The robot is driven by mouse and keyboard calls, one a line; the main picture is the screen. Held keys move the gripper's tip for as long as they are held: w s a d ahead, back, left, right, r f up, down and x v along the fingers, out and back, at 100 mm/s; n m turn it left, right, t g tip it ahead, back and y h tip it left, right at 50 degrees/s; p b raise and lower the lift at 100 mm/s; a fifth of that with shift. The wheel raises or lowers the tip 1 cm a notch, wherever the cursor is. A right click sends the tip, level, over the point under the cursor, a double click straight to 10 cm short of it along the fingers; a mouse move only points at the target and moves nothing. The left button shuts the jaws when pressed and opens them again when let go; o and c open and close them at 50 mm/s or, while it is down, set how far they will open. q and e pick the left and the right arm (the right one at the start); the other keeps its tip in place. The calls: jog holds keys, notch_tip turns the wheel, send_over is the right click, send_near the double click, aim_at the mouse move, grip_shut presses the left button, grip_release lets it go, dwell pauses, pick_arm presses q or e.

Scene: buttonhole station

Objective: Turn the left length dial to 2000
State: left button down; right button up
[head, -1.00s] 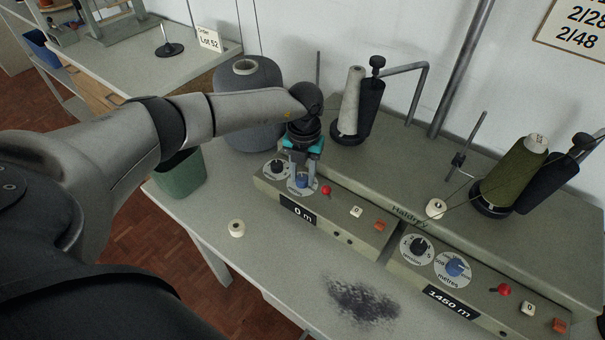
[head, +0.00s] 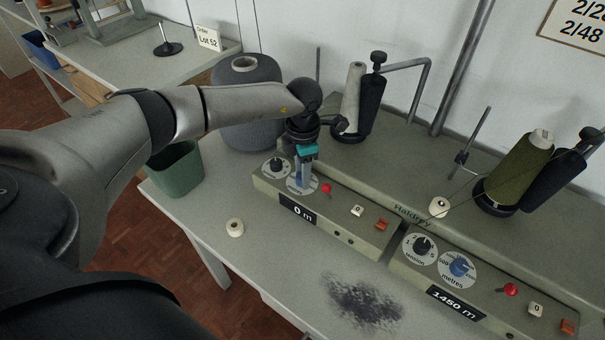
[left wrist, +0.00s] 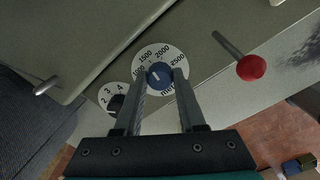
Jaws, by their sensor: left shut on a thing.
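The left length dial (head: 294,187) is a white disc marked "metres" on the left control box, with a blue knob (left wrist: 158,76) in its middle. The left wrist view shows numbers such as 1500, 2000 and 2500 around the knob. A short pale mark shows on the knob; I cannot tell exactly which number it points at. My left gripper (left wrist: 160,88) is shut on the knob, one finger on each side. In the head view the gripper (head: 303,182) hides much of this dial. The display (head: 298,210) below reads 0 m. My right gripper is not in view.
The tension dial (head: 276,167) is just left, close to the fingers. A red-knobbed lever (head: 326,188) stands to the right. A second control box has its own dials and a display (head: 455,303) reading 1450 m. Cones of yarn (head: 516,172) stand behind.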

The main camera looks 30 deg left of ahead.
pick_arm(q)
jog(key=m+b, duration=0.1)
jog(key=m, duration=0.2)
jog(key=shift+m, duration=0.3)
jog(key=shift+m+b, duration=0.45)
jog(key=shift+m, duration=1.35)
jog(key=c, duration=0.5)
grip_release()
jog(key=shift+r, duration=0.1)
notch_tip(320, 180, up, 15)
jog(key=p, duration=0.2)
jog(key=shift+s, duration=0.2)
jog(key=shift+s, duration=0.1)
